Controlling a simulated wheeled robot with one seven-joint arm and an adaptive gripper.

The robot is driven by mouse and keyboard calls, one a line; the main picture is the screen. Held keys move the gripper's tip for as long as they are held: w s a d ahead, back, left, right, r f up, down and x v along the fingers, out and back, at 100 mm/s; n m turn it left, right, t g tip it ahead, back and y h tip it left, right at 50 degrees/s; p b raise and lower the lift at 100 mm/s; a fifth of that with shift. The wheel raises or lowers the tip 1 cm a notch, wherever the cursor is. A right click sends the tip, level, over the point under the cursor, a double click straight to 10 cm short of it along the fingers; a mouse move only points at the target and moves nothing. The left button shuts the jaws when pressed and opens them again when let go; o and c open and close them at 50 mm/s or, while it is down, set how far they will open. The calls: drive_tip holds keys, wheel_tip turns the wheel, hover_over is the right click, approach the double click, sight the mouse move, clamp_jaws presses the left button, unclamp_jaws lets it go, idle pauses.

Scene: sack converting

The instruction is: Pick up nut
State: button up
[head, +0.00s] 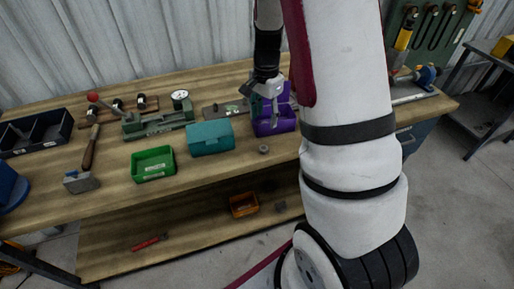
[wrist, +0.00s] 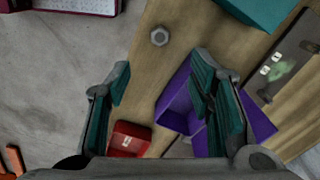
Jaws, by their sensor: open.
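The nut (head: 264,149) is a small grey piece lying on the wooden bench top near its front edge, in front of the purple bin. In the wrist view the nut (wrist: 159,36) shows whole, hexagonal with a hole, on bare wood. My gripper (head: 268,98) is above the bench by the purple bin, behind the nut in the head view.
The purple bin (head: 272,126) stands close to my gripper; the right finger overlaps it in the wrist view. A teal box (head: 210,138) and green bin (head: 153,163) stand left of the nut. A red bin (wrist: 130,138) shows in the wrist view. Wood around the nut is clear.

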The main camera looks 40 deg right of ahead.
sight(264, 148)
wheel_tip(264, 148, down, 13)
drive_tip(key=shift+a+f+p, duration=0.1)
drive_tip(key=shift+p, duration=0.75)
clamp_jaws()
